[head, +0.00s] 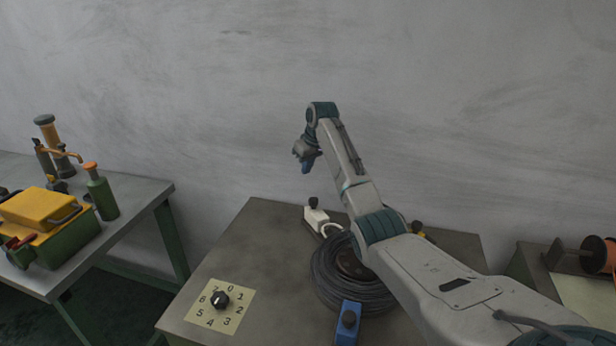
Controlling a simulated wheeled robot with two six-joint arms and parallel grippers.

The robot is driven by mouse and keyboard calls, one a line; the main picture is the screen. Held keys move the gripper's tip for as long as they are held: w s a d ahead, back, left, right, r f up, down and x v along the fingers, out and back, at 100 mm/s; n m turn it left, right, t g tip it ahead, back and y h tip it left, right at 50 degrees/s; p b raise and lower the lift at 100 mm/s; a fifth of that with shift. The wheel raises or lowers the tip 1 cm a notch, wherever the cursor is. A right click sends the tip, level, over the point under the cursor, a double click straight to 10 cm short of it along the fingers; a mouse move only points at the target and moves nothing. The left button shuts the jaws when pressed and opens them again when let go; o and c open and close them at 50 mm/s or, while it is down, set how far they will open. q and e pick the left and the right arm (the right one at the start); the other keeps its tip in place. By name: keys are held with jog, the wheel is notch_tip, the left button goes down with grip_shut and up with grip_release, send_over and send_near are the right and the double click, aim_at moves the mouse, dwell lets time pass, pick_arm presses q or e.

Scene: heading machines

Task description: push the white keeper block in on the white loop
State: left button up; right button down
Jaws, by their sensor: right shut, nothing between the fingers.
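The white keeper block (314,217) sits near the back of the middle table in the head view, with a dark knob on top. The white loop (332,230) is a pale curved piece just right of and in front of the block, by the coil; I cannot tell how deep the block sits. My right gripper (307,166) hangs in the air above the block, pointing down, with blue fingertips. It is shut, empty and apart from the block. My left gripper is not in view.
A dark coil (329,279) lies right of centre, partly hidden by my right arm. A blue block (348,322) with a dark knob stands at its front. A numbered dial (220,300) is at the front left. The table (245,240) is bare left of the white block.

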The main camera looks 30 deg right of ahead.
aim_at(317, 214)
jog(key=f+p, duration=0.1)
jog(key=f, duration=0.2)
jog(key=f+p, duration=0.2)
jog(key=s+f+p, duration=0.1)
jog(key=f+p, duration=0.1)
jog(key=f, duration=0.1)
jog(key=shift+a+f, duration=0.15)
jog(key=shift+f, duration=0.15)
jog(key=shift+s, duration=0.15)
jog(key=shift+f, duration=0.1)
dwell(0.4)
